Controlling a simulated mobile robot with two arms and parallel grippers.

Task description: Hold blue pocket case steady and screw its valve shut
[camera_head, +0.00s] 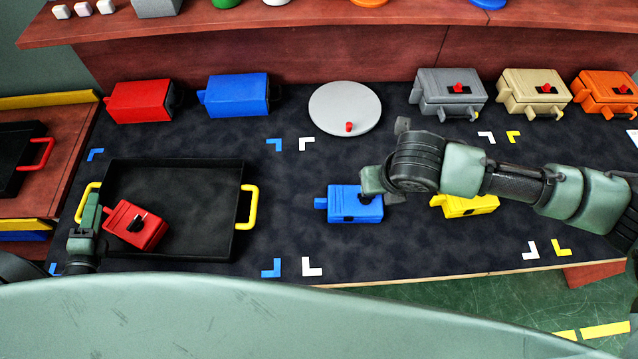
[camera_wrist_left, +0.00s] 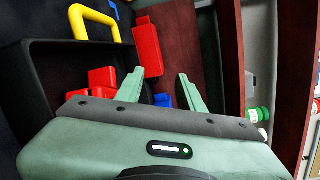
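The blue pocket case (camera_head: 345,208) lies on the dark mat in the middle of the head view. A dark round part shows near its upper right, partly hidden by my right gripper (camera_head: 372,184). That gripper is at the case's right end, apparently touching it; whether its fingers are closed is hidden. My left gripper (camera_head: 90,212) is at the black tray's left side, beside the red pocket case (camera_head: 145,232) and away from the blue one. In the left wrist view its fingers (camera_wrist_left: 160,85) are spread with nothing gripped between them.
The black tray (camera_head: 205,166) has yellow handles and holds the red case. A yellow case (camera_head: 465,206) lies partly under my right arm. Red (camera_head: 140,101) and blue (camera_head: 237,95) boxes, a white disc (camera_head: 330,100) and grey, tan and orange cases stand along the back.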

